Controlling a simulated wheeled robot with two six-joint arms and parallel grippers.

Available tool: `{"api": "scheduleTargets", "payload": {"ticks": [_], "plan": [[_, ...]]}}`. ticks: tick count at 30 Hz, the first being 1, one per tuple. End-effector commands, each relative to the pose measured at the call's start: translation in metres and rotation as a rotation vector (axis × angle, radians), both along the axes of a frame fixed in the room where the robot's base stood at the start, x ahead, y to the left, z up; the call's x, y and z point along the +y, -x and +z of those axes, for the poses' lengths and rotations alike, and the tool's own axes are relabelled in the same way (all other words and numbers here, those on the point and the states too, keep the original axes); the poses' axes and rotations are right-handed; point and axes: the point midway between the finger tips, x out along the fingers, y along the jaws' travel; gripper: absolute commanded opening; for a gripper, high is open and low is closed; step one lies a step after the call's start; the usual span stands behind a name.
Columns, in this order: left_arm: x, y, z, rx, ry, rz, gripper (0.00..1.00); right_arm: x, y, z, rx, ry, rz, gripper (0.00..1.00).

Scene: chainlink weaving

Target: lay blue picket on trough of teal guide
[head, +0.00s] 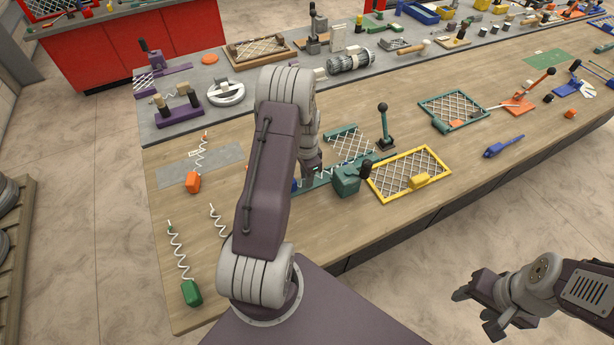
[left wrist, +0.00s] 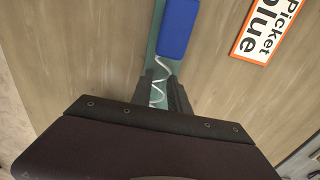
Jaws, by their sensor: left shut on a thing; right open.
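The blue picket is a white spiral wire with a blue handle. In the left wrist view its handle (left wrist: 179,28) lies over the teal guide (left wrist: 152,50), and its wire runs back between my left gripper's fingers (left wrist: 162,92). My left gripper (head: 311,176) is shut on the wire, low over the guide. In the head view my left arm hides most of the picket; a bit of blue handle (head: 295,184) shows beside the teal guide (head: 322,178). I cannot tell whether the wire rests in the trough. My right gripper (head: 478,311) is open and empty, off the table's front edge.
An orange-handled picket (head: 193,182) and a green-handled picket (head: 190,291) lie at the left. A teal block (head: 346,181) with a dark knob and a yellow mesh frame (head: 408,174) stand right of my left gripper. A blue-picket label (left wrist: 266,29) lies beside the guide.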

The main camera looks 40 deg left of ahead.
Motion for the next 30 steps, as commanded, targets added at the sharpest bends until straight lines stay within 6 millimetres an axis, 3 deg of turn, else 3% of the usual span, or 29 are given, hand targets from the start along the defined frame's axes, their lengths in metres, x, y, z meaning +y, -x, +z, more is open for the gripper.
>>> {"api": "scheduleTargets", "payload": {"ticks": [1,2,4,5,16,24,30], "plan": [[0.0,0.0,-0.002,0.0,0.0,0.0,0.0,0.0,0.0,-0.001,0.0,0.0,0.0,0.51],[0.0,0.0,-0.002,0.0,0.0,0.0,0.24,0.0,0.0,-0.001,0.0,0.0,0.0,0.51],[0.0,0.0,-0.001,0.0,0.0,0.0,0.43,0.0,0.0,-0.001,0.0,0.0,0.0,0.51],[0.0,0.0,-0.001,0.0,0.0,0.0,0.47,0.0,0.0,-0.001,0.0,0.0,0.0,0.51],[0.0,0.0,0.006,-0.001,0.0,0.0,0.47,0.0,0.0,-0.002,0.0,0.0,0.0,0.51],[0.001,0.0,0.064,-0.005,-0.002,0.0,0.47,0.0,0.0,-0.009,0.0,0.0,0.0,0.51],[0.001,0.0,0.088,-0.001,0.0,0.0,0.47,0.0,0.0,-0.011,0.0,0.0,0.0,0.51]]}}
